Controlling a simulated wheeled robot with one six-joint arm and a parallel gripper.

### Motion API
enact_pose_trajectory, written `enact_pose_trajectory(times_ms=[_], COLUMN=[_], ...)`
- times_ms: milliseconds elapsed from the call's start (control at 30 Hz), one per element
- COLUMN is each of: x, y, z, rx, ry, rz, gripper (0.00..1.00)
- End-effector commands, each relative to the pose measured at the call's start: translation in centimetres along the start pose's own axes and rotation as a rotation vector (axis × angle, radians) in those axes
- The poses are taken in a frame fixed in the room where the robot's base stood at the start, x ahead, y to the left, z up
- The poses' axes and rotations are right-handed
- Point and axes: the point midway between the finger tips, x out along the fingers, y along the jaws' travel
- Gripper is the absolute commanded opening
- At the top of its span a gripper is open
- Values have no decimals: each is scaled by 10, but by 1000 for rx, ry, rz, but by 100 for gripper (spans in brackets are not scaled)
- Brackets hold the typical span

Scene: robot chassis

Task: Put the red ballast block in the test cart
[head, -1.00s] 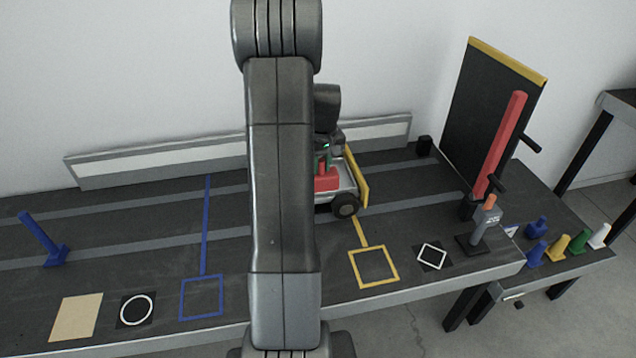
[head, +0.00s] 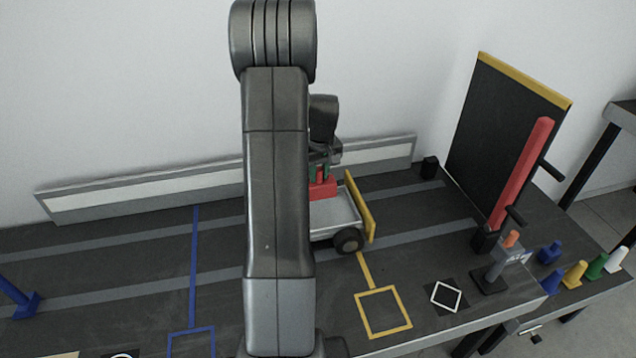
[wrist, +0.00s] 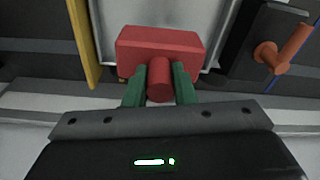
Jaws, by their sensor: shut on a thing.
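My gripper (head: 321,166) is shut on the round red knob (wrist: 159,80) of the red ballast block (head: 323,190). Its green fingers stand on both sides of the knob in the wrist view (wrist: 159,86). The test cart (head: 334,218) has a grey open tray, black wheels and a yellow end plate (head: 358,206). The block shows at the tray's wall-side part, and in the wrist view the block (wrist: 160,45) overlaps the tray's edge (wrist: 108,12). I cannot tell whether it touches the cart. My arm hides the cart's left part in the head view.
An orange peg (wrist: 285,50) on a dark part shows beside the tray. A black panel (head: 500,130) with a red bar (head: 522,170) stands right. A yellow square (head: 383,312) and white diamond (head: 446,296) mark clear bench. A low grey-white barrier (head: 140,187) runs along the wall.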

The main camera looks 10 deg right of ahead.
Motion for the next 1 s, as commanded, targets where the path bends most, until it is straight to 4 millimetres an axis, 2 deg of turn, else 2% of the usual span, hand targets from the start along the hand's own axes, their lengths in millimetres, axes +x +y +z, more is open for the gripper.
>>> enact_pose_trajectory(times_ms=[133,467,700,1000], x=[23,45,72,74], y=[0,0,0,0], z=[2,5,8,8], rx=[-1,0,0,0], ry=[1,2,1,4], rz=[1,1,1,2], gripper=[0,0,0,0])
